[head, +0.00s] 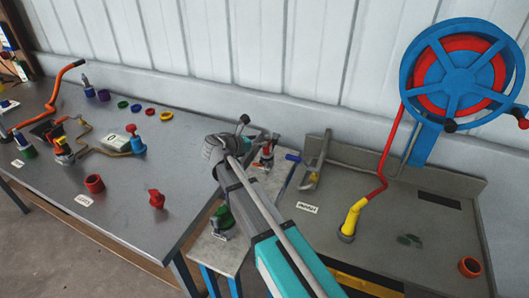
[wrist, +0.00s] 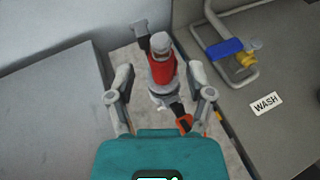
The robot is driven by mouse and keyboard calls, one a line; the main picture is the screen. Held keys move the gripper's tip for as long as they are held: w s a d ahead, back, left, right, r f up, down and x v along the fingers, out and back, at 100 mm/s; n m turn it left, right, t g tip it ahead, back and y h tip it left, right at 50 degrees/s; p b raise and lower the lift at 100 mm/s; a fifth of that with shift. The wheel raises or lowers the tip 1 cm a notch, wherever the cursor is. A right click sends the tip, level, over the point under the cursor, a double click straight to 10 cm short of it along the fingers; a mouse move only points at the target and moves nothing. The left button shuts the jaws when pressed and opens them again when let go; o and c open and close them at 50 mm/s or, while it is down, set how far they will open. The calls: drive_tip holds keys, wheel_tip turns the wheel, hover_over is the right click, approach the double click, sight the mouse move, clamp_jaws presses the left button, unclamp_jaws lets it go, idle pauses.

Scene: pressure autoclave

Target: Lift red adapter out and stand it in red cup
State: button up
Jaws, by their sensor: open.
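A red collar-like part, which looks like the red adapter (wrist: 162,71), sits upright on a grey fitting with a pale cap on top. In the head view it appears as a small red piece (head: 266,153) on the narrow stand between the benches. My gripper (wrist: 161,82) is open, with one finger to each side of the red part in the wrist view; no contact shows and the depth between them is unclear. A red cup (head: 94,184) stands on the left table, empty as far as I see.
The left table (head: 120,220) also holds a small red fitting (head: 156,199), coloured rings and tools. The left table's front middle is clear.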

sight(267, 138)
drive_tip(key=shift+b+x, duration=0.7)
drive_tip(key=shift+x, duration=1.8)
drive_tip(key=shift+r, duration=0.15)
clamp_jaws()
